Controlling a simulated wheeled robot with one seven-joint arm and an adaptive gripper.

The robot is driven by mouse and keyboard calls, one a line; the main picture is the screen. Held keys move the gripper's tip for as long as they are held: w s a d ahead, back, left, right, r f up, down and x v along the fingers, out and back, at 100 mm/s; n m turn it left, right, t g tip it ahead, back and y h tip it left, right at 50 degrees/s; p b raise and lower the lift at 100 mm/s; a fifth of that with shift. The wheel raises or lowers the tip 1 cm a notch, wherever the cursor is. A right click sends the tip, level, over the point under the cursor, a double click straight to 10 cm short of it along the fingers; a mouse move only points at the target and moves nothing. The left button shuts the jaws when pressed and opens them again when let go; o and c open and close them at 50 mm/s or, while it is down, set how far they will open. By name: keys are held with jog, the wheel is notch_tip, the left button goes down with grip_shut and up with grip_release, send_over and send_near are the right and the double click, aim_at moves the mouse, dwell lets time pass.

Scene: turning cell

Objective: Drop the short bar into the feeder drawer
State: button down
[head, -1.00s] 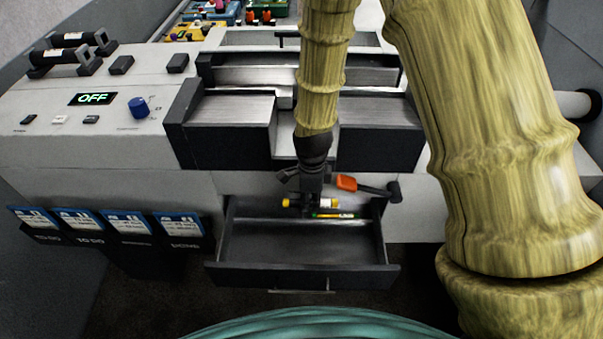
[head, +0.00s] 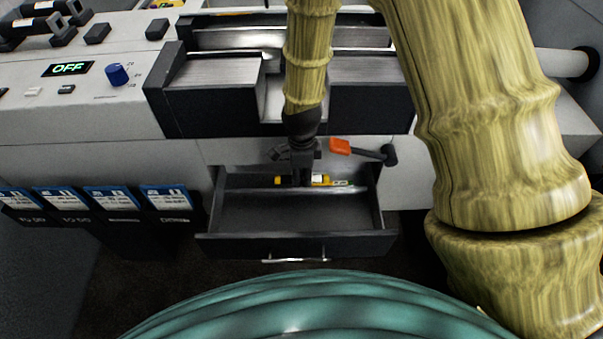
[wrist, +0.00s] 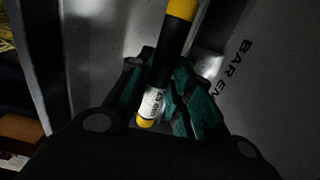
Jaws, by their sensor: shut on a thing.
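My gripper (head: 299,178) points down into the back of the open feeder drawer (head: 288,246). It is shut on the short bar (head: 320,180), a black rod with yellow ends and a white label. In the head view the bar lies roughly crosswise, close to the drawer's back edge, with its middle hidden by the fingers. In the wrist view the bar (wrist: 166,62) runs between the green-padded fingers. Whether it touches the drawer floor cannot be told.
An orange-and-black hammer-like tool (head: 362,150) sits right of my gripper, above the drawer's back right corner. Blue-topped card holders (head: 115,200) hang left of the drawer. The machine's dark block (head: 215,105) stands behind. The drawer's front part looks empty.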

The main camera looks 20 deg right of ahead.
aim_at(301, 176)
jog(key=shift+w+f, duration=0.2)
jog(key=c, duration=1.3)
grip_release()
jog(key=shift+s+r, duration=0.1)
jog(key=shift+o, duration=0.6)
notch_tip(301, 176, up, 12)
